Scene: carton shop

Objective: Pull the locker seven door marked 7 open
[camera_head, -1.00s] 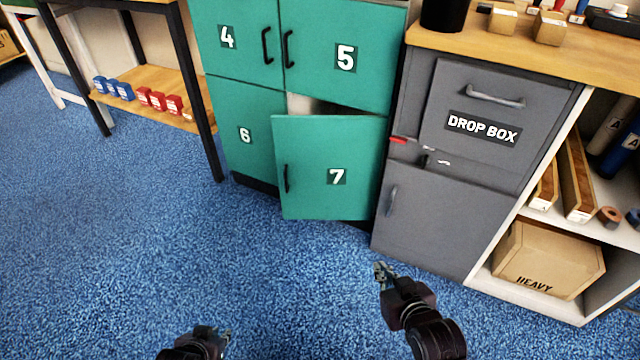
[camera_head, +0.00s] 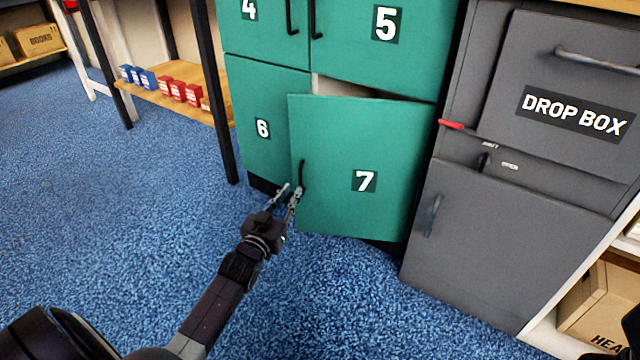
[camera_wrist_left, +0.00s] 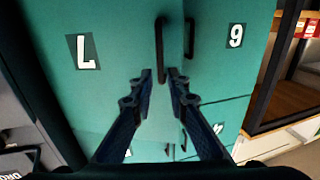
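My left gripper (camera_head: 289,191) is open at the lower end of that handle. In the left wrist view, which is upside down, the two fingers (camera_wrist_left: 160,75) are apart and the handle (camera_wrist_left: 160,45) lies ahead, its near end about between the fingertips. Contact cannot be told. My right gripper is not in view.
Locker door 6 (camera_head: 262,95) is shut at the left, and doors 4 (camera_head: 262,35) and 5 (camera_head: 345,50) are above. The grey drop box cabinet (camera_head: 490,240) stands close on the right. Blue carpet (camera_head: 150,200) is free in front and to the left.

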